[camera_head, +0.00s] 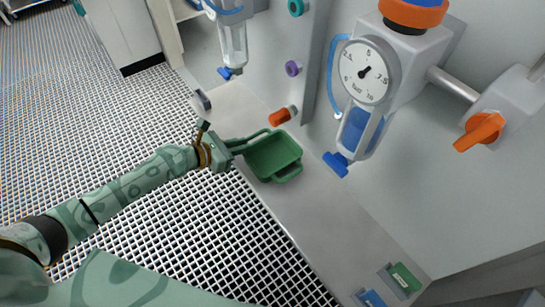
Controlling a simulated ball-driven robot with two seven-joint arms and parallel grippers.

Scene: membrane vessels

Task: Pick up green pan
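The green pan (272,160) is a shallow rectangular tray with a loop handle on its near right side. It sits on the grey ledge (305,205), close to the ledge's left edge. My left gripper (240,145) reaches in from the left and is right at the pan's upper left side. Its slim green parts overlap the pan's rim there and share its colour, so I cannot tell whether the fingers are closed on the pan. My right gripper is not in view.
A round gauge (365,72) and a clear vessel with a blue valve (336,163) stand right of the pan. An orange knob (283,116) is just behind it. A small green piece (404,279) and a blue piece (371,299) lie at the ledge's near end. The ledge between is clear.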

